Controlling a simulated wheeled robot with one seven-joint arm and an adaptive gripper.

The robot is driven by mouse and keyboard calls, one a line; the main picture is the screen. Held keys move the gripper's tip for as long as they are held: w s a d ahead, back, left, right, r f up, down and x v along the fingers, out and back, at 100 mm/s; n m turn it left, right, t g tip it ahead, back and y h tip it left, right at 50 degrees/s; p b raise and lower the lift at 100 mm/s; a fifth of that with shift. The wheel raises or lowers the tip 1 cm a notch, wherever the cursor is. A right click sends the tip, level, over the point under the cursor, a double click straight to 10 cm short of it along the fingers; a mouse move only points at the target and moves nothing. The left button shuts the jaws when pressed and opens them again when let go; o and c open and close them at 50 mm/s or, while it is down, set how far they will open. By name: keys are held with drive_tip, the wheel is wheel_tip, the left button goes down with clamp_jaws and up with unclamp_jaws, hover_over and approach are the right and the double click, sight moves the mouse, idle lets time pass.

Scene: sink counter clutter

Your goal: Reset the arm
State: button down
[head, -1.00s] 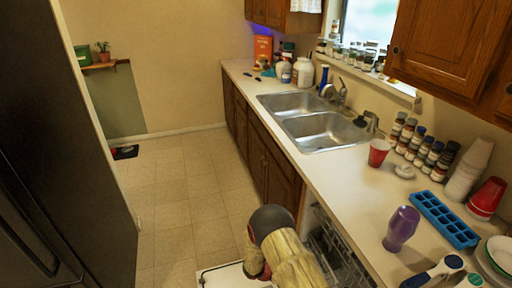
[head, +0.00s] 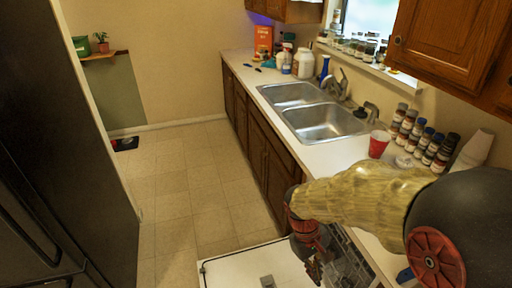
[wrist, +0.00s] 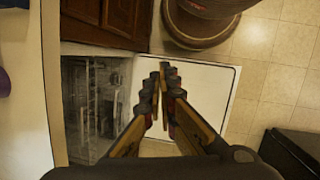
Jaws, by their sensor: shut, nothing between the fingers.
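My gripper (wrist: 164,95) shows in the wrist view with its two fingers together and nothing between them. It points down over the open dishwasher door (wrist: 208,82). In the head view my gripper (head: 314,268) hangs at the end of my arm, low in the picture, above the white inner face of the door (head: 235,268). My arm reaches across the right side of the head view. It hides much of the near counter.
The counter (head: 330,155) holds a double sink (head: 325,122), a red cup (head: 378,144) and several spice jars (head: 425,145). The dishwasher rack (wrist: 95,100) shows inside its opening. A dark fridge (head: 65,150) stands left. The tiled floor (head: 185,175) between is clear.

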drive_tip(key=s+d+r+m+t+y, duration=0.1)
drive_tip(key=s+r+t, duration=0.3)
drive_tip(key=r, duration=0.6)
drive_tip(key=s+r+m+t+y, duration=0.1)
drive_tip(key=s+r+m+t, duration=0.2)
drive_tip(key=r, duration=0.6)
drive_tip(key=shift+s+d+r+m+t+y, duration=0.4)
drive_tip(key=shift+s+m, duration=0.2)
drive_tip(key=shift+s, duration=0.6)
